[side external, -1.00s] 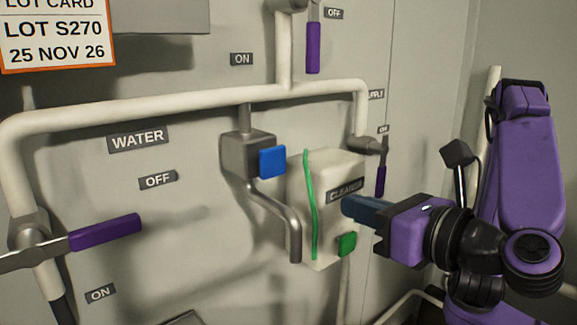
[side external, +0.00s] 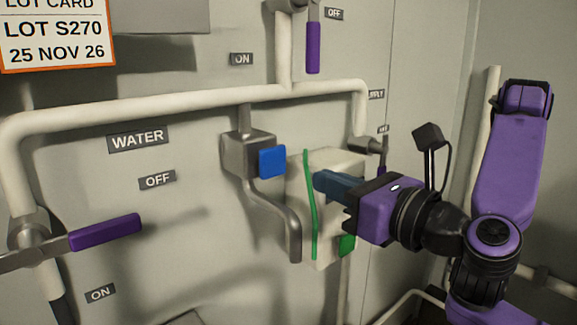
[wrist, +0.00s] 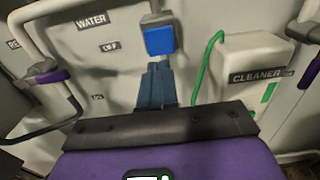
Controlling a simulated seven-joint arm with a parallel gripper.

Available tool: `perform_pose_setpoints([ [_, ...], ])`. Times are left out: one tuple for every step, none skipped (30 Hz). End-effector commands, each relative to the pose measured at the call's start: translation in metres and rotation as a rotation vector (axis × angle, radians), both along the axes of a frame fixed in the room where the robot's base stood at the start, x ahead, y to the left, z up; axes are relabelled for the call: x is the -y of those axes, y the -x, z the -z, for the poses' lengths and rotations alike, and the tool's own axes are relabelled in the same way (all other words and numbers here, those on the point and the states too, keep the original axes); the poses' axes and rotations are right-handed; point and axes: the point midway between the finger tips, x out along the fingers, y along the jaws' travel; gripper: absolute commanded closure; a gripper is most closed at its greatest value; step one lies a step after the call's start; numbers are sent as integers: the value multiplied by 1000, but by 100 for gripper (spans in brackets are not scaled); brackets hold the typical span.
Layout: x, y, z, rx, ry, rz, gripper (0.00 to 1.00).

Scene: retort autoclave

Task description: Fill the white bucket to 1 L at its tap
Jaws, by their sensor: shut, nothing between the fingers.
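The metal tap (side external: 238,158) is on the wall, with a blue push pad (side external: 272,161) on its front and a curved spout (side external: 289,222) below. The pad also shows in the wrist view (wrist: 159,40). My gripper (side external: 320,183) is shut and empty, with its fingers pointing left at the pad. Its fingertips are a short way to the right of the pad and slightly lower in the side view. In the wrist view, the fingertips (wrist: 157,68) appear just below the pad. The white bucket is not visible in either view.
The white cleaner dispenser (side external: 337,166), with a green tube (side external: 309,205) and green pad (side external: 347,245), is right of the tap, behind my gripper. A purple water lever (side external: 105,232) sticks out at left. Another purple lever (side external: 313,48) hangs above. White pipes run along the wall.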

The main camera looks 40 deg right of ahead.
Motion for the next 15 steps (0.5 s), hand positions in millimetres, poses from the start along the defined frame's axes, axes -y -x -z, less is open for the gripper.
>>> perform_pose_setpoints([
  [2,-10,0,0,0,9,100],
  [2,-16,0,0,0,9,100],
  [2,-23,0,0,1,9,100],
  [2,-28,0,0,1,9,100],
  [2,-34,0,-1,1,8,100],
  [1,-41,0,0,0,8,100],
  [2,-47,0,-1,1,8,100],
  [2,-52,0,0,1,8,100],
  [2,-58,0,-1,2,7,100],
  [1,-63,0,-1,1,7,100],
  [1,-67,0,0,1,6,100],
  [1,-72,1,-1,2,6,100],
  [1,-75,1,-1,2,5,100],
  [0,-78,0,-1,2,3,100],
  [0,-82,0,0,1,4,100],
])
